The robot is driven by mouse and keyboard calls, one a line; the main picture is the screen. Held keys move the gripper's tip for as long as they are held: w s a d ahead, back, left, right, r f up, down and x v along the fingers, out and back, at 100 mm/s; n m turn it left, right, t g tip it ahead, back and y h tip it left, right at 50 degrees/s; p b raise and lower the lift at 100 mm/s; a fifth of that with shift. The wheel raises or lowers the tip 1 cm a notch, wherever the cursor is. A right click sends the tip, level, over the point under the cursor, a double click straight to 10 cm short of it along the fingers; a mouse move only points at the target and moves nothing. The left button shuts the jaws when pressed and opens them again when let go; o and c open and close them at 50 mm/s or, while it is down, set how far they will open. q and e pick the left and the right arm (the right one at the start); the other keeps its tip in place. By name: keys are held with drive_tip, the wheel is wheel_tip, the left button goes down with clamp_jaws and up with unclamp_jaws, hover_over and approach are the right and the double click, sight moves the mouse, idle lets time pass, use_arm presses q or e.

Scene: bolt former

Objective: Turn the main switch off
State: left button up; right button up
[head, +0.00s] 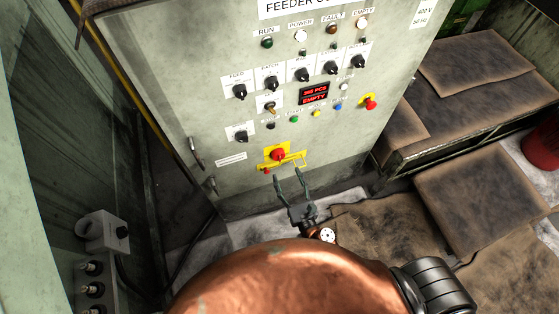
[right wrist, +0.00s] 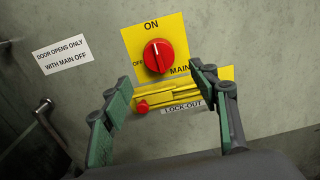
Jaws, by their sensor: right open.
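The main switch (head: 278,155) is a red rotary knob on a yellow plate low on the grey feeder cabinet. In the right wrist view the knob (right wrist: 158,56) shows with its white mark pointing up towards ON; OFF is printed to its left. A yellow lock-out bar with a small red knob (right wrist: 142,106) sits just below it. My right gripper (head: 292,174) is open and empty, just below and in front of the switch. In the right wrist view its two fingers (right wrist: 160,75) stand apart on either side of the knob, not visibly touching it. My left gripper is not in view.
The cabinet face (head: 215,75) carries several black selector knobs, lamps and a red display (head: 314,93). A red emergency button (head: 369,102) is at right. A door handle (head: 195,153) is at the left edge. Brown mats (head: 480,65) lie at right. A grey switch box (head: 103,231) stands at left.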

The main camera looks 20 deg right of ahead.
sight(280, 160)
drive_tip(key=w+p, duration=0.1)
drive_tip(key=w, duration=0.6)
drive_tip(key=shift+w+a+r, duration=0.1)
drive_tip(key=shift+w, duration=0.2)
drive_tip(key=shift+c, duration=0.3)
drive_tip(key=c, duration=1.1)
